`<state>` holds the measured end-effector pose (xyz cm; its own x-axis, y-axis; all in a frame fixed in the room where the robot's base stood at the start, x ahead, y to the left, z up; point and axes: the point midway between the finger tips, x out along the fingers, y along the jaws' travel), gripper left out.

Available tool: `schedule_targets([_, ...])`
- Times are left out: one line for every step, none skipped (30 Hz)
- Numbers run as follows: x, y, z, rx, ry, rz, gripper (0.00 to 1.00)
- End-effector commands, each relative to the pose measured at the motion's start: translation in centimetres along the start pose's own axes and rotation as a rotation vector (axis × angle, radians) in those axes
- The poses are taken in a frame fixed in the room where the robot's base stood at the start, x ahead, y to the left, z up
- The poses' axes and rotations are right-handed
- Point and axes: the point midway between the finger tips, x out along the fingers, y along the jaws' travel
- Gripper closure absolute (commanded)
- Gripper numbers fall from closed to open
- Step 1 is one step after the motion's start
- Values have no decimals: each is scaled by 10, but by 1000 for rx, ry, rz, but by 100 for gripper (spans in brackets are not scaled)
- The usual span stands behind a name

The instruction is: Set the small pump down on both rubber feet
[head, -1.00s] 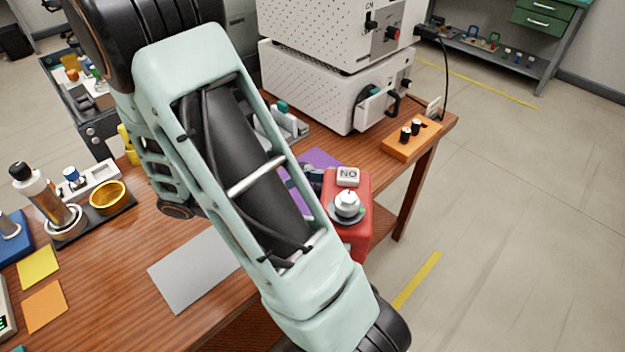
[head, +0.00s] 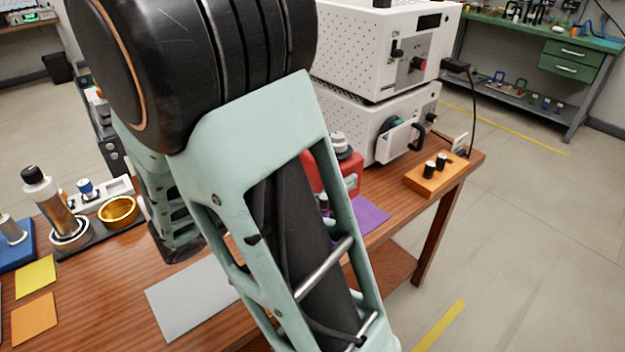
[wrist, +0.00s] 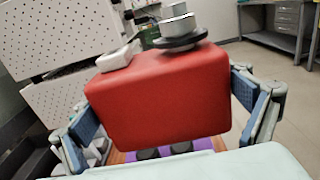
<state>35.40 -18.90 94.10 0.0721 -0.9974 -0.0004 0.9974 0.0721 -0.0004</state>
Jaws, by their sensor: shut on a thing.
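The small pump is a red box (wrist: 160,100) with a grey metal cylinder (wrist: 178,22) on a dark disc on its top. A white block (wrist: 118,57) also sits on its top. My gripper (wrist: 164,103) is shut on the pump, with one blue-padded finger at each side. Two dark rounded feet show below the pump (wrist: 165,150), over a purple mat (wrist: 178,148). I cannot tell whether they touch the pump or the mat. In the head view the pump (head: 350,178) is partly hidden behind my arm, and the purple mat (head: 368,214) shows beside it.
White perforated instruments (head: 372,50) are stacked behind the pump. An orange block with two black knobs (head: 425,182) is near the table's right edge. A bottle (head: 45,195) and a gold bowl (head: 118,211) stand at left. A grey sheet (head: 190,300) lies in front.

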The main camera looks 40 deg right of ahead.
Motion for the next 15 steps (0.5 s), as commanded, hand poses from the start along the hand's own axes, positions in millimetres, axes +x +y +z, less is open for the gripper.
schedule_targets([11, 6, -8, 1, -4, -7, 61])
schedule_targets([17, 10, -12, 0, -4, -6, 61])
schedule_targets([22, 14, -20, -3, -5, -5, 61])
schedule_targets([26, 16, -26, -3, -5, -4, 61])
schedule_targets([29, 18, -32, -3, -4, -5, 61])
schedule_targets([34, 22, -37, -3, -4, -5, 61])
schedule_targets([37, 24, -42, -2, -4, -4, 61])
schedule_targets([39, 26, -45, -1, -4, -4, 61])
schedule_targets([43, 28, -49, -1, -4, -5, 61])
schedule_targets([45, 29, -52, -1, -4, -5, 61])
schedule_targets([46, 30, -54, 0, -4, -4, 61])
schedule_targets([48, 32, -55, 1, -4, -3, 61])
schedule_targets([49, 33, -56, 1, -4, -3, 61])
schedule_targets([49, 33, -57, 2, -3, -2, 61])
schedule_targets([50, 34, -58, 1, -3, -2, 61])
